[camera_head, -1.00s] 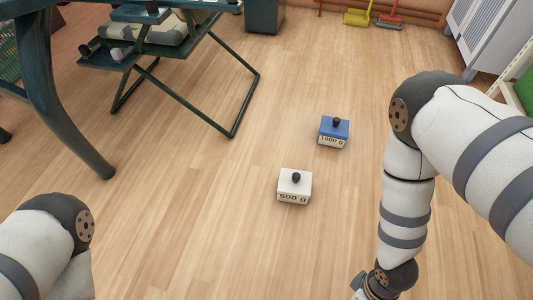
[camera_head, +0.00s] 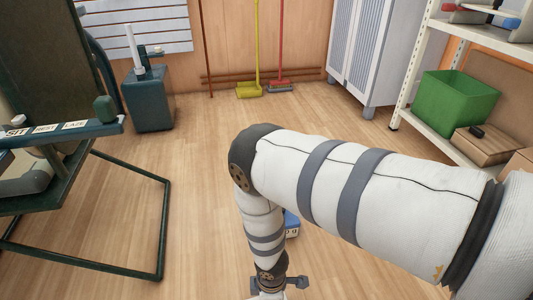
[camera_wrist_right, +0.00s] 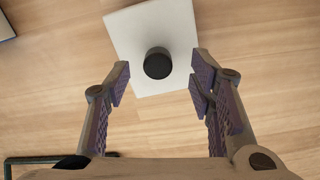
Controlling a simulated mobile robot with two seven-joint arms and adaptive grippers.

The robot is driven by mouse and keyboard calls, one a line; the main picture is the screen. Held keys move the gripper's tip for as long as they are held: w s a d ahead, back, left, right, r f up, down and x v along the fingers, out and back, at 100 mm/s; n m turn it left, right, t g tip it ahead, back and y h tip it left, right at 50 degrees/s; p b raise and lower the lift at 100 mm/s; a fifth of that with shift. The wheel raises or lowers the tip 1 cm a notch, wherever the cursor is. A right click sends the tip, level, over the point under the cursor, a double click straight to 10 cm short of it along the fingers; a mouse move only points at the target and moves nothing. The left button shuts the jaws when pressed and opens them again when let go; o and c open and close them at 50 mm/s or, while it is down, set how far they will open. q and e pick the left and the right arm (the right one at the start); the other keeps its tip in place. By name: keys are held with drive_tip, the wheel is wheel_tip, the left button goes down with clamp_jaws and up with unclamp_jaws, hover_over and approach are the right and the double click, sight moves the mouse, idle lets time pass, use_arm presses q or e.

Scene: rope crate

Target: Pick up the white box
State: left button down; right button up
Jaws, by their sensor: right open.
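The white box (camera_wrist_right: 125,30) shows in the right wrist view, with a round black knob (camera_wrist_right: 158,63) on top. It lies on the wooden floor. My right gripper (camera_wrist_right: 160,78) is open above it, with one finger on each side of the knob and apart from it. In the head view the right gripper (camera_head: 279,283) is partly visible at the bottom edge, below my arm. My left gripper is in neither view.
A blue box (camera_head: 292,224) peeks out behind my right forearm. A dark green metal frame (camera_head: 165,225) stands at the left. A white shelf (camera_head: 408,85) with a green bin (camera_head: 455,103) is at the right. The floor in the middle is mostly clear.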

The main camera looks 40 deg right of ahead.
wheel_tip(320, 180, down, 5)
drive_tip(key=shift+w+r+b, duration=0.15)
drive_tip(key=shift+b, duration=0.9)
drive_tip(key=shift+r, duration=0.2)
drive_tip(key=shift+w, duration=0.1)
clamp_jaws()
